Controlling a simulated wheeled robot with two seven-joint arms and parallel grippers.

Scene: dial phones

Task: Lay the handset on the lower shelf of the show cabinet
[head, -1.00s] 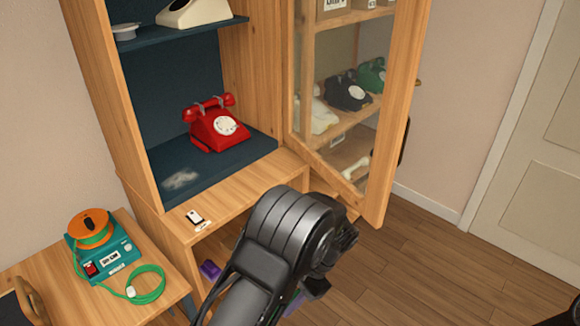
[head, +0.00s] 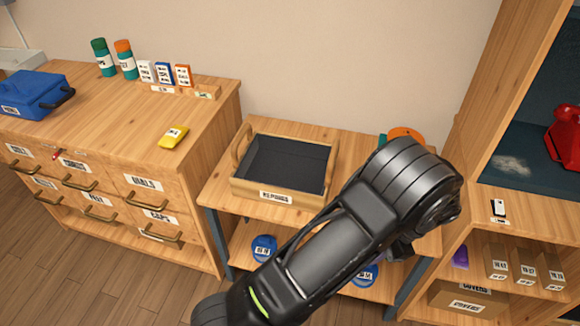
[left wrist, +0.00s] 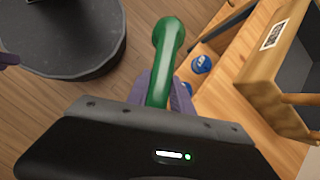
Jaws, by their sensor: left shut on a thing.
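My left gripper (left wrist: 166,90) is shut on a green handset (left wrist: 168,38) in the left wrist view. The handset's rounded far end sticks out beyond the purple fingers; its near end is hidden behind the gripper body. In the head view my left arm hides the gripper and handset. The show cabinet (head: 478,85) stands at the right edge. Its dark blue lower shelf (head: 490,178) has a pale dusty patch (head: 512,166) and a red phone (head: 563,140), cut off by the frame. A purple scrap at the left wrist view's left edge may be my right gripper.
A wooden tray (head: 262,192) with a dark lining sits on the bench left of the cabinet. An orange reel (head: 405,133) is partly behind my arm. A drawer unit (head: 120,195) stands left. A small white-and-black item (head: 498,208) lies on the ledge below the lower shelf.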

